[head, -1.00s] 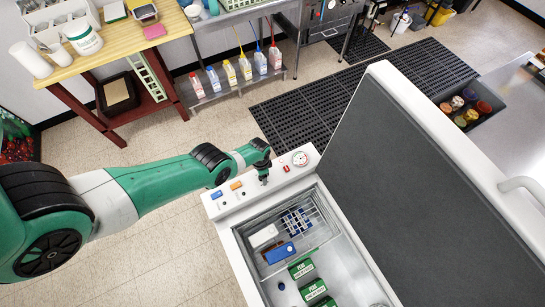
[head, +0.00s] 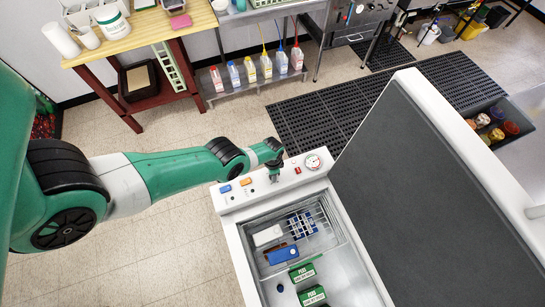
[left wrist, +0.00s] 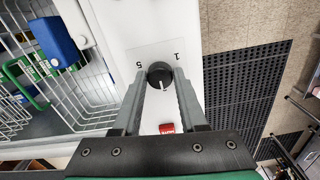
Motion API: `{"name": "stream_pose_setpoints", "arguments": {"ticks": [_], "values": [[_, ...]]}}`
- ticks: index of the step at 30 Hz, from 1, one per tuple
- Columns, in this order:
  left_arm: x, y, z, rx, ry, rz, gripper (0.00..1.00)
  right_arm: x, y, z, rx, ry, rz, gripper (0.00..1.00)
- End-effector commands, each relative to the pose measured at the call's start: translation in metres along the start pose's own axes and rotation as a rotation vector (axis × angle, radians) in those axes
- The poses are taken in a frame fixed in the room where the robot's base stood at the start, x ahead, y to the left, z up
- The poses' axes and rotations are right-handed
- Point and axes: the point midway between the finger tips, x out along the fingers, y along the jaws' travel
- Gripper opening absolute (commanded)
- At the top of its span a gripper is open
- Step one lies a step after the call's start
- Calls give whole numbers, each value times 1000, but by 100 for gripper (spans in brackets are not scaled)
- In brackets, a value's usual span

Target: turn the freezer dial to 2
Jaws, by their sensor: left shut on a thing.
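The freezer dial (left wrist: 158,72) is a round black knob with a white pointer line, on the white control panel (left wrist: 140,30). In the left wrist view the pointer points toward the bottom of the picture. The numbers 5 and 1 show beside the knob's far side; no other numbers can be read. My left gripper (left wrist: 160,84) has one finger on each side of the knob and is shut on it. In the head view the left gripper (head: 273,178) comes down onto the panel and hides the dial. My right gripper is not in view.
The freezer lid (head: 420,200) stands open at right. The compartment holds a wire basket (head: 303,224), a blue box (head: 282,254) and green boxes (head: 303,272). The panel also has a blue switch (head: 225,189), an orange switch (head: 245,182), a red button (left wrist: 167,128) and a gauge (head: 313,161).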

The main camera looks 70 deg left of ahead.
Motion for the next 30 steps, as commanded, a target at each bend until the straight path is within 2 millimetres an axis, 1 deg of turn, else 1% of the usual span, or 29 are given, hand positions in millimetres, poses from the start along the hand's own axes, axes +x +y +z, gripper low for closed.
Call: {"name": "stream_pose_setpoints", "arguments": {"ticks": [5,11,17,30], "values": [[0,0,0,-25,0,0,0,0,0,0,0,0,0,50],[1,0,0,-109,0,0,0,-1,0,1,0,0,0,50],[1,0,0,-260,1,-1,0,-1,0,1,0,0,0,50],[1,0,0,-673,2,-1,0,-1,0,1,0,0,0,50]]}}
